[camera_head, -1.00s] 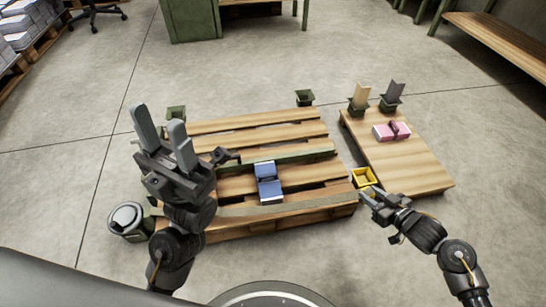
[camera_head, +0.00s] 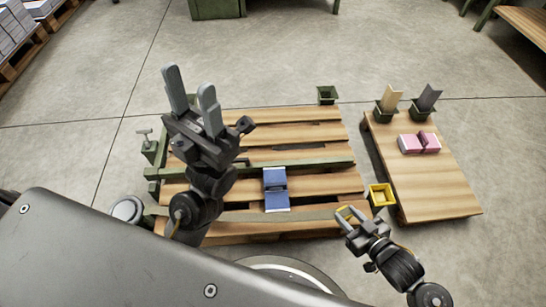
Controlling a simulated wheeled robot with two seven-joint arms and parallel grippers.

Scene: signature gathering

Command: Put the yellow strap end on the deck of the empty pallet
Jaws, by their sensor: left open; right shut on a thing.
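The slatted wooden pallet (camera_head: 305,132) lies on the floor in the middle, with a blue folded bundle (camera_head: 276,189) on its front part. My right gripper (camera_head: 348,213) is shut on the small yellow strap end (camera_head: 343,210), beside the pallet's front right corner. The strap end is tiny here, and I cannot tell whether it touches the pallet. My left gripper (camera_head: 190,89) is open and empty, its fingers pointing up and away over the pallet's left side. My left arm hides part of that side.
A yellow open bin (camera_head: 382,196) stands between the pallet and a low wooden platform (camera_head: 440,190). The platform carries a pink bundle (camera_head: 419,143) and two green holders with upright cards. A green bar (camera_head: 315,164) crosses the pallet.

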